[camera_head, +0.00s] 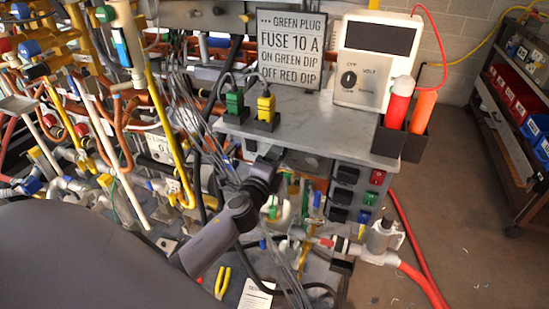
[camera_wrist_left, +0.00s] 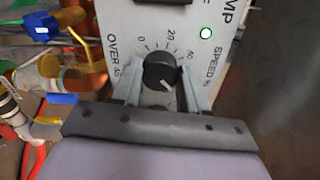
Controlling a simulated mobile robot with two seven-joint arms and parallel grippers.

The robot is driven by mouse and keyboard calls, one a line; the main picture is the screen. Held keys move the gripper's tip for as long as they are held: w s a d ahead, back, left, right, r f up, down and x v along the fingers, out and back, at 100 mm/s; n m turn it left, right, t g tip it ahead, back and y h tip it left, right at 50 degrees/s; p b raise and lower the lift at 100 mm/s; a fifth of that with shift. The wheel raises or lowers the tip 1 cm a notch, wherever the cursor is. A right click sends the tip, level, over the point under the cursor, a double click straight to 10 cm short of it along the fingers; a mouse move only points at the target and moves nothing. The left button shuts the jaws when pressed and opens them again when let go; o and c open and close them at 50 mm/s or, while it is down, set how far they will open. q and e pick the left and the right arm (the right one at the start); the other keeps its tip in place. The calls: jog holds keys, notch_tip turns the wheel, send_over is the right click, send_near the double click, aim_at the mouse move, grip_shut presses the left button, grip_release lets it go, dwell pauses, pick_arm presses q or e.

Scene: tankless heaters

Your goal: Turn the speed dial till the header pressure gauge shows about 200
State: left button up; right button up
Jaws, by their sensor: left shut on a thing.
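The black round speed dial (camera_wrist_left: 159,72) is on a pale panel marked "SPEED %" in the left wrist view. Printed numbers 0, 20 and more lie around its upper side. My left gripper (camera_wrist_left: 160,84) has one finger on each side of the dial and is shut on it. The dial's exact setting is hard to read. In the head view my left wrist (camera_head: 258,182) is in front of the bench, and the dial is hidden. A small white display (camera_head: 160,147) among the pipes may be a gauge; its reading is too small to be sure of. My right gripper is out of view.
Pipes crowd the left. The grey bench (camera_head: 325,133) holds a green plug (camera_head: 234,103), a yellow plug (camera_head: 265,107) and a meter (camera_head: 375,60).

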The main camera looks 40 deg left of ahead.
pick_arm(q)
jog(key=o, duration=1.1)
jog(key=shift+c, duration=0.2)
jog(key=shift+s, duration=0.15)
jog(key=v, duration=0.7)
jog(key=s+d+f+n+g+h+p, duration=0.2)
jog(key=s+d+f+n, duration=0.4)
jog(key=s, duration=0.3)
jog(key=s+d+f+n+g+h+p, duration=0.2)
jog(key=s+d+f+n+g+h, duration=0.2)
jog(key=s, duration=0.6)
notch_tip(320, 180, down, 4)
jog(key=d+n+g, duration=0.1)
jog(key=d+n, duration=0.1)
jog(key=n, duration=0.2)
jog(key=shift+d+r+h, duration=0.25)
jog(key=shift+d+h, duration=0.05)
jog(key=shift+d, duration=0.1)
